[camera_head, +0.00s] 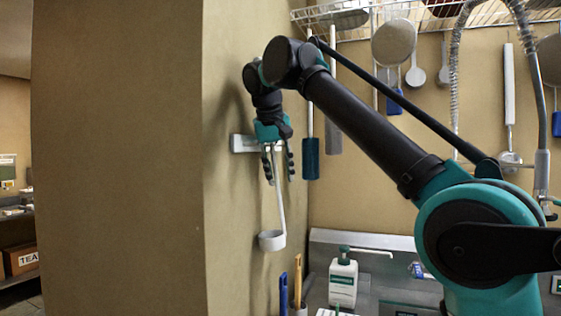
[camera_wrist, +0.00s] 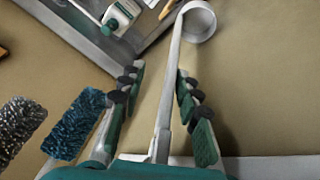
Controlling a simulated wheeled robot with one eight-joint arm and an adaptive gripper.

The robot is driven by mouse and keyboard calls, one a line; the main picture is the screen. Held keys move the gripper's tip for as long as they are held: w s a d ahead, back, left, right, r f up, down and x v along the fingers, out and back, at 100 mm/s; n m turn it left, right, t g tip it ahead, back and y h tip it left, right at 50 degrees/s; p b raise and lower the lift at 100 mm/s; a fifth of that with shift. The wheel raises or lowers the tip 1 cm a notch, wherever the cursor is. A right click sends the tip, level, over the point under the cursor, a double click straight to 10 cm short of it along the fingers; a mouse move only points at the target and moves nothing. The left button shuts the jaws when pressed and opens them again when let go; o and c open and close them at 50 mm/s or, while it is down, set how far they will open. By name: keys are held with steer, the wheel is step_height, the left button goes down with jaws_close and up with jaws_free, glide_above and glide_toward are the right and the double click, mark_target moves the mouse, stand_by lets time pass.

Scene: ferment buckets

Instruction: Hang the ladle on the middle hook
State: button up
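The ladle (camera_head: 279,200) is pale metal with a long thin handle and a small round cup. It hangs cup-down, close to the wall, in the head view. In the wrist view the ladle (camera_wrist: 172,75) runs between my fingers, with its cup beyond the tips. The white hook rail (camera_head: 241,143) is mostly behind my gripper. The hooks are hidden, so I cannot tell which one bears the ladle.
A soap bottle (camera_head: 343,281) stands by the sink below. A wire shelf (camera_head: 430,22) with hanging utensils is at upper right.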

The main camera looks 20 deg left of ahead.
mark_target(274, 164)
steer(key=v, duration=0.2)
steer(key=a+v, duration=0.1)
steer(key=v, duration=0.1)
steer(key=shift+s+r, duration=0.25)
steer(key=shift+r, duration=0.05)
steer(key=shift+s+r, duration=0.15)
steer(key=shift+r, duration=0.45)
steer(key=shift+s+d+r, duration=0.3)
steer(key=shift+d+r, duration=0.15)
steer(key=shift+s, duration=0.1)
